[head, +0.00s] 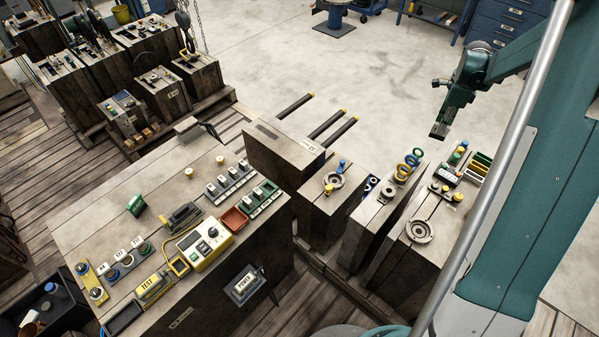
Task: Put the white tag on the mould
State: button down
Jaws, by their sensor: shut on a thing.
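My gripper (439,130) hangs above the right-hand moulds, over the pale floor as seen here. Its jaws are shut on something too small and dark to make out. A white tag-like plate (447,173) with dark marks sits on the rightmost mould block (400,262), below my gripper and apart from it. Another white label (310,146) is on top of the middle mould block (283,152). I cannot tell which of these, if either, is the task's white tag, or which block is its mould.
A large block (95,215) at front left carries a yellow control box (205,246), switches, connectors and small trays. More mould blocks (162,95) stand on pallets at back left. Blue drawers (505,22) stand at back right. The concrete floor (330,65) between is mostly clear.

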jog(key=w+a+n, duration=0.2)
jog(key=w+a, duration=0.3)
jog(key=a, duration=0.8)
jog(key=w+a+n, duration=0.2)
jog(key=w+a, duration=0.3)
jog(key=a, duration=0.9)
jog(key=w+a+n, duration=0.2)
jog(key=w+a, duration=0.3)
jog(key=a, duration=0.8)
jog(key=s+a+r+n, duration=0.15)
jog(key=a+n, duration=0.25)
jog(key=a, duration=2.4)
jog(key=s+a+n, duration=0.1)
jog(key=s+a, duration=0.5)
jog(key=a, duration=0.7)
jog(key=s+a+n+p, duration=0.1)
jog(key=s+a, duration=0.6)
jog(key=a, duration=0.7)
jog(key=s+a+n, duration=0.3)
jog(key=s+a, duration=0.4)
jog(key=a, duration=0.6)
jog(key=shift+a+r, duration=0.2)
jog(key=shift+a, duration=0.1)
notch_tip(320, 180, down, 6)
jog(key=shift+f, duration=0.15)
